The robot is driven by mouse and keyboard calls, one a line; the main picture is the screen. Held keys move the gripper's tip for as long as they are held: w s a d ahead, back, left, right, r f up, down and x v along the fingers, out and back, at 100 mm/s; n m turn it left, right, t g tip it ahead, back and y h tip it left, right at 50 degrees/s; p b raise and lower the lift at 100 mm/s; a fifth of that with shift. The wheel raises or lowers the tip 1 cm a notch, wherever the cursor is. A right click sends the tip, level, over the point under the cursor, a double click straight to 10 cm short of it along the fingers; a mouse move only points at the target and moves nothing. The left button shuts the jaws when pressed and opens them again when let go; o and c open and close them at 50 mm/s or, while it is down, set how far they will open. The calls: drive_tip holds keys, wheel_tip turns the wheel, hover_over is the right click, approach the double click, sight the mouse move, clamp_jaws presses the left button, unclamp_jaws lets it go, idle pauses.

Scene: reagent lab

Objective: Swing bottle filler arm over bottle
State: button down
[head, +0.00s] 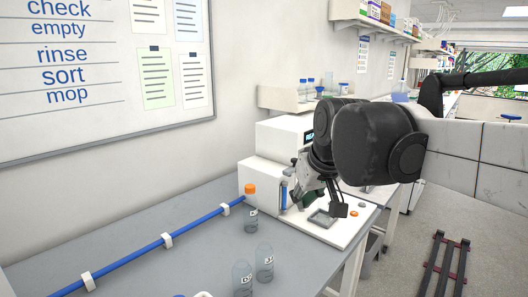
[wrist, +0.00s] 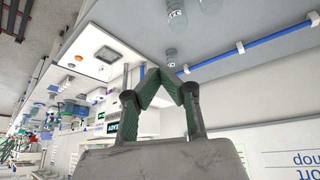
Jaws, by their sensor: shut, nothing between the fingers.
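The white bottle filler (head: 262,176) stands on the grey bench, with a flat base and a square drip tray (head: 320,218) in front. My gripper (head: 309,199) hangs over this base, close to the filler's front. In the wrist view my gripper (wrist: 156,73) has its green-padded fingertips together and holds nothing. The drip tray (wrist: 108,55) shows beyond them. My gripper and wrist cover much of the filler's front, so I cannot make out the filler arm clearly.
Two clear labelled bottles (head: 264,264) (head: 242,280) stand nearer on the bench. A blue pipe (head: 150,249) in white clips runs along the bench by the wall. A shelf with bottles (head: 300,97) is behind the filler. The bench's right edge lies just beyond the filler base.

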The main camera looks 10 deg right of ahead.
drive_tip(key=w+d+r+n+p, duration=0.1)
drive_tip(key=w+r, duration=0.2)
drive_tip(key=w, duration=0.3)
drive_tip(key=w+d+r+p, duration=0.1)
drive_tip(key=w+r, duration=0.3)
drive_tip(key=w, duration=0.3)
drive_tip(key=w+d+f+n+g+p, duration=0.1)
drive_tip(key=w+d, duration=0.3)
drive_tip(key=w, duration=0.9)
drive_tip(key=w+d+n+g+y+p, duration=0.1)
drive_tip(key=w+d+p, duration=0.3)
drive_tip(key=w, duration=1)
drive_tip(key=shift+w+f+n, duration=0.15)
drive_tip(key=shift+f+n, duration=0.2)
drive_tip(key=shift+n, duration=0.15)
wheel_tip(320, 180, down, 10)
drive_tip(key=p, duration=0.3)
drive_tip(key=shift+s, duration=0.25)
